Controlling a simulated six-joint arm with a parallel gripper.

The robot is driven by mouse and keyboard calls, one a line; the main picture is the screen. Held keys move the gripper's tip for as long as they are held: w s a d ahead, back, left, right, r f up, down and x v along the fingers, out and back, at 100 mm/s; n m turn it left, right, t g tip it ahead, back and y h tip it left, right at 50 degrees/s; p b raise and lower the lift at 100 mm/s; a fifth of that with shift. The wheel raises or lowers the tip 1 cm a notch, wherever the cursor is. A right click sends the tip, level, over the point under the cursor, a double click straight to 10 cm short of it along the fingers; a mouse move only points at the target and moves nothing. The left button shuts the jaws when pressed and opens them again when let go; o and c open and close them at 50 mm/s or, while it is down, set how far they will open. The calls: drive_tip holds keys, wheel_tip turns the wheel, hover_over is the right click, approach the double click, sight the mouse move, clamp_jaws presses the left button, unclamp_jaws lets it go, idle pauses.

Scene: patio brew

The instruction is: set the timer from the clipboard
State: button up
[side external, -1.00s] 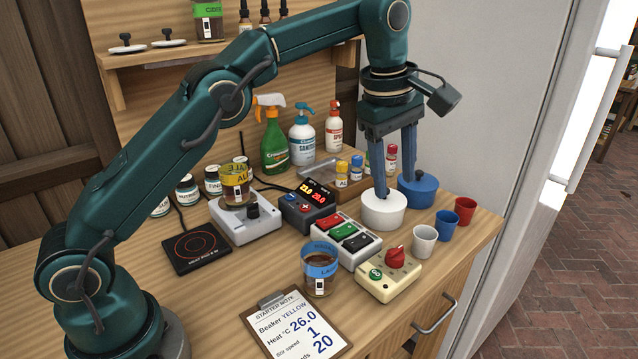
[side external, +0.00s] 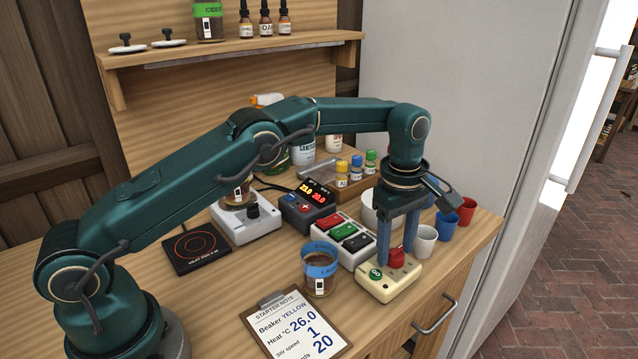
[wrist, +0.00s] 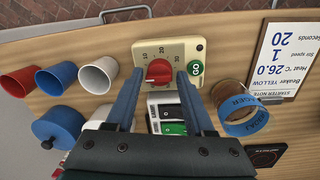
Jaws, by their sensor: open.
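The timer is a cream box (side external: 389,279) at the front right of the bench, with a red knob (side external: 397,258) and a green GO button (side external: 375,274). In the wrist view its red knob (wrist: 159,71) shows beside a dial numbered in tens. My gripper (side external: 396,252) is open and points down, its two blue fingers straddling the red knob; whether they touch it I cannot tell. The clipboard (side external: 295,322) lies at the front and reads Beaker YELLOW, Heat 26.0, Stir speed 1, and 20 in a line ending in seconds.
A jar with a blue band (side external: 319,272) stands just left of the timer. A switch box (side external: 346,240) is behind it. White (side external: 424,241), blue (side external: 447,226) and red cups stand to the right. A controller (side external: 309,207) and a hot plate (side external: 195,248) are farther back left.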

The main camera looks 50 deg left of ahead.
drive_tip(key=shift+f, duration=0.4)
clamp_jaws()
drive_tip(key=shift+m, duration=0.3)
drive_tip(key=m, duration=1.1)
drive_tip(key=shift+w+a+r+g, duration=0.1)
drive_tip(key=shift+g, duration=0.2)
drive_tip(key=shift+m, duration=1.6)
drive_tip(key=shift+a+m, duration=0.1)
drive_tip(key=shift+m, duration=0.2)
